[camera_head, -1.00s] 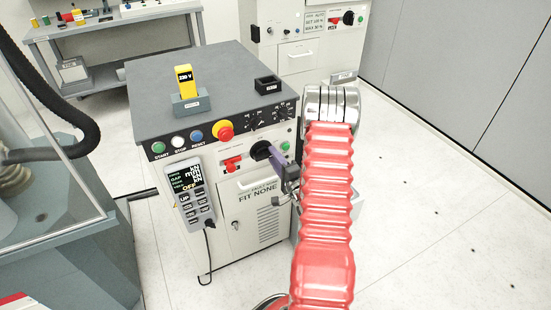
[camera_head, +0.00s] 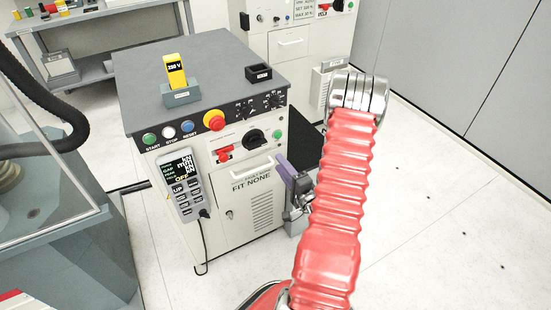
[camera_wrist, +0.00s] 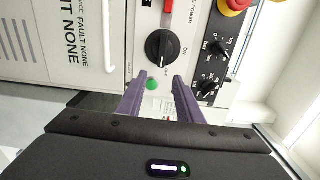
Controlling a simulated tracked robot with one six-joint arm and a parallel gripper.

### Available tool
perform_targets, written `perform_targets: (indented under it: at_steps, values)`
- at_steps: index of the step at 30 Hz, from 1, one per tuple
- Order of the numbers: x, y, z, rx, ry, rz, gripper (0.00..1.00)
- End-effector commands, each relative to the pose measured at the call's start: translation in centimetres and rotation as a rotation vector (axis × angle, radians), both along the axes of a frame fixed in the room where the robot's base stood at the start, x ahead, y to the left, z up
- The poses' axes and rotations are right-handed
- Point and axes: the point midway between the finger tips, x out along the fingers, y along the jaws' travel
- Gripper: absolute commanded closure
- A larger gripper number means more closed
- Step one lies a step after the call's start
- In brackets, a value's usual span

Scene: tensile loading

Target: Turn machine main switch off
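The main switch, a black rotary knob (camera_head: 253,137), sits on the front panel of the white and grey machine cabinet (camera_head: 246,209). In the wrist view the knob (camera_wrist: 162,46) is unobstructed, with an ON label on its right. Its grip bar seems to run up and down there; which label it points at is too small to be sure. My gripper (camera_head: 284,172) is below and right of the knob, clear of it in the head view.
A red switch handle (camera_head: 224,154) is left of the knob and a green lamp (camera_head: 278,135) right of it. A red emergency button (camera_head: 214,120) is above. A pendant (camera_head: 182,184) hangs on the left corner. A white door handle (camera_head: 252,170) juts out below.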

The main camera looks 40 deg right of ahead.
Motion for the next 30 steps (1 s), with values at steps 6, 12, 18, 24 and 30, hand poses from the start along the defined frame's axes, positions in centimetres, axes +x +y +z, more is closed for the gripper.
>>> perform_targets:
  at_steps: [6,12,18,24,30]
  values:
    - [-2.1,0.5,0.0,0.000,0.000,-0.001,0.67]
    - [-2.4,0.7,0.0,-0.001,0.000,0.000,0.67]
    - [-2.4,0.7,0.0,-0.001,0.000,0.000,0.67]
    - [-2.4,0.7,0.0,-0.001,0.000,0.000,0.67]
    - [-2.4,0.7,-0.1,-0.022,0.009,0.000,0.67]
